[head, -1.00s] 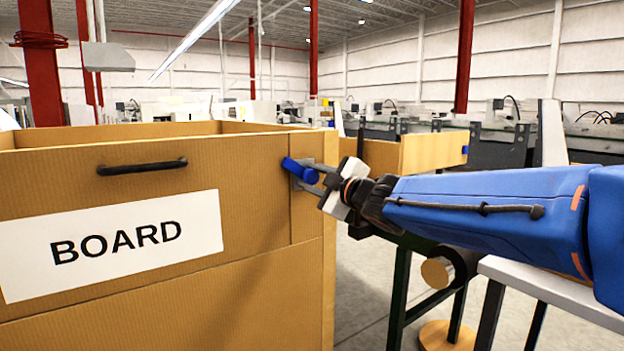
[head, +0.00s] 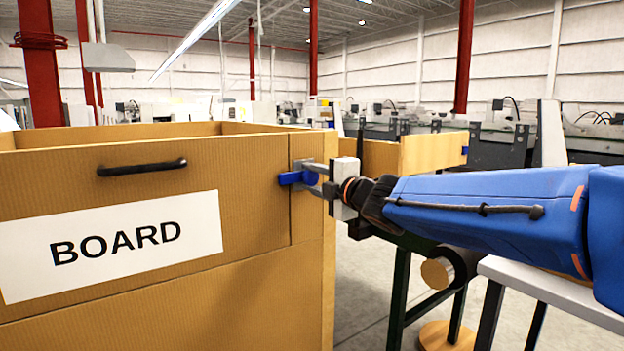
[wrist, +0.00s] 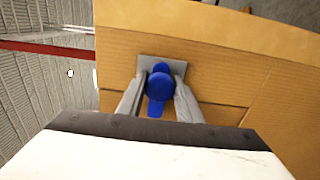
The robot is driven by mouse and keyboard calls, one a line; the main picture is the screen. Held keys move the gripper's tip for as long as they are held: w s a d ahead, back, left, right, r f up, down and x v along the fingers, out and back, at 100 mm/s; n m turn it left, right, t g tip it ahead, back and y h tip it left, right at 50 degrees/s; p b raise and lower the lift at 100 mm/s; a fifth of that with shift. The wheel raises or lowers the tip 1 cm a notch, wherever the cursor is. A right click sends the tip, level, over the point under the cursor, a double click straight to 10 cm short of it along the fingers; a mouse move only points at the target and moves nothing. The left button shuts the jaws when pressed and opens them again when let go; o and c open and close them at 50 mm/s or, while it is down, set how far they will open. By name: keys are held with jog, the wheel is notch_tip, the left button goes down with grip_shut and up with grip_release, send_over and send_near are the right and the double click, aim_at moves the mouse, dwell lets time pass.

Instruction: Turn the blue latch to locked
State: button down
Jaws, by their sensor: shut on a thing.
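The blue latch (head: 297,177) sits on a grey plate at the right edge of the cardboard-brown box front, and its handle lies about level in the head view. It also shows in the wrist view (wrist: 160,86), with a round hub and a bar pointing toward my gripper. My gripper (head: 318,178) reaches it from the right, its two grey fingers on either side of the blue part. In the wrist view the fingers (wrist: 159,92) close around the latch. The fingers partly hide the plate.
The box front (head: 150,270) carries a black handle (head: 142,167) and a white BOARD label (head: 110,244). An open brown panel (head: 433,152) with a blue piece on its end stands behind my gripper. A pale table (head: 550,295) is at lower right.

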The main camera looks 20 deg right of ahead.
jog(key=shift+f, duration=0.1)
dwell(0.3)
jog(key=c, duration=1.3)
grip_release()
jog(key=v, duration=1.7)
jog(key=shift+s, duration=0.2)
